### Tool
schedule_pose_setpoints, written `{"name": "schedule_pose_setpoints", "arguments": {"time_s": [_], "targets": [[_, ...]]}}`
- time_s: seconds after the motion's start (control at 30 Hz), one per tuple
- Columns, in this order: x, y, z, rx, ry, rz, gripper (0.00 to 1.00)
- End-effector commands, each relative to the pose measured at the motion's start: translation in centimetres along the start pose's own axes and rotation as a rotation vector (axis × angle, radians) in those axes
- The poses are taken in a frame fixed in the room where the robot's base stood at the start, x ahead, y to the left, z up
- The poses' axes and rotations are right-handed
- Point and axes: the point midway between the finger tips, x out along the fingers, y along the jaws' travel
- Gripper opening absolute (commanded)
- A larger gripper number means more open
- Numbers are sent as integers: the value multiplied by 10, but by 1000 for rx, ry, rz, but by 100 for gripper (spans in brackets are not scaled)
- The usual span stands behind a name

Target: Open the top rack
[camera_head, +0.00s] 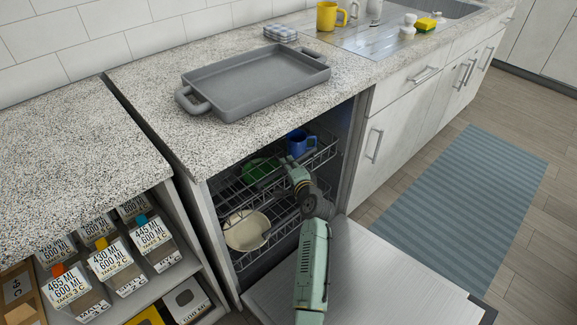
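The dishwasher under the counter is open, with its door (370,280) folded down. Its wire top rack (324,153) sits inside the cavity beneath the worktop. A blue mug (299,144) and a green dish (257,169) are on the rack. My arm reaches in over the door. My gripper (292,166) is at the rack's front, in front of its middle part. It overlaps the rack in the picture; I cannot tell whether it touches the wire. Its fingers are too small and dark to tell open from shut.
A lower rack (272,238) holds a cream bowl (247,232). A grey tray (255,80) lies on the worktop above. Shelves with labelled containers (112,262) stand left, drawers and cupboards (398,115) right. Floor around the blue striped mat (465,205) is clear.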

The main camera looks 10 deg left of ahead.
Motion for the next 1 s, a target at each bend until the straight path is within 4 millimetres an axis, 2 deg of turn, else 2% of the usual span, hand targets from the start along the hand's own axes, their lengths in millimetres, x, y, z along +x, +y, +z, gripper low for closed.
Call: {"name": "schedule_pose_setpoints", "arguments": {"time_s": [0.17, 1.0], "targets": [[0, 0, 0, 0, 0, 0, 0], [0, 0, 0, 2, 0, 1, 0]]}}
